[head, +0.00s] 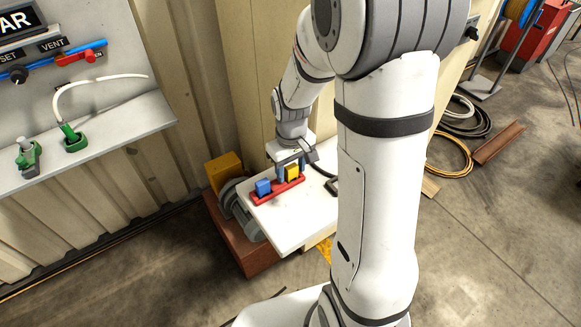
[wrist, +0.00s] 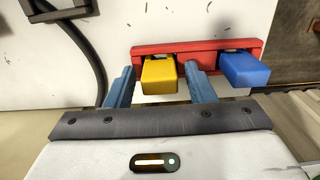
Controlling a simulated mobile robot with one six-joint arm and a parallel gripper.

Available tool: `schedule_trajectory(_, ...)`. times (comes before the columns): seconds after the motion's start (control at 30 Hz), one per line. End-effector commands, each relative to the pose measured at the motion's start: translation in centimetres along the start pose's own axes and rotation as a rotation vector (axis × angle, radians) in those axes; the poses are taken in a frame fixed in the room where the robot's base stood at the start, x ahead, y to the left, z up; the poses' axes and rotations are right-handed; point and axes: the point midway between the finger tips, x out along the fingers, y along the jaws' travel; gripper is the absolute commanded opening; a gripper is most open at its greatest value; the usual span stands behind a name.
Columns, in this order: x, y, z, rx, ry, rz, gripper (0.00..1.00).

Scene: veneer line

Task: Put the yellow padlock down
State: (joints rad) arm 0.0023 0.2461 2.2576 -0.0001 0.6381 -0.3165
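The yellow padlock (head: 293,173) sits at the red rack (head: 277,191) on the white table. In the wrist view the yellow padlock (wrist: 159,78) lies between the two blue fingers of my gripper (wrist: 159,70), with a visible gap on each side. My gripper (head: 291,168) is open around the padlock and is not clamped on it. The padlock's shackle is mostly hidden; its body shows against the red rack (wrist: 196,50).
A blue padlock (head: 263,187) sits at the other end of the rack, close to my right finger in the wrist view. A dark cable (wrist: 90,50) runs at the left there. The white table (head: 284,231) has bare room in front of the rack.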

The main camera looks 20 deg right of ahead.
Motion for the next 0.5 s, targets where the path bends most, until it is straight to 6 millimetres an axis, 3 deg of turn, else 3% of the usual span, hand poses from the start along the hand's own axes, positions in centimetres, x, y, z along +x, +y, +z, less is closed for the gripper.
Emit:
schedule_trajectory(0.37,-0.7,0.0,-0.1,-0.001,0.002,0.001,0.52)
schedule_trajectory(0.5,-2.8,0.0,-0.1,-0.001,0.007,0.002,0.52)
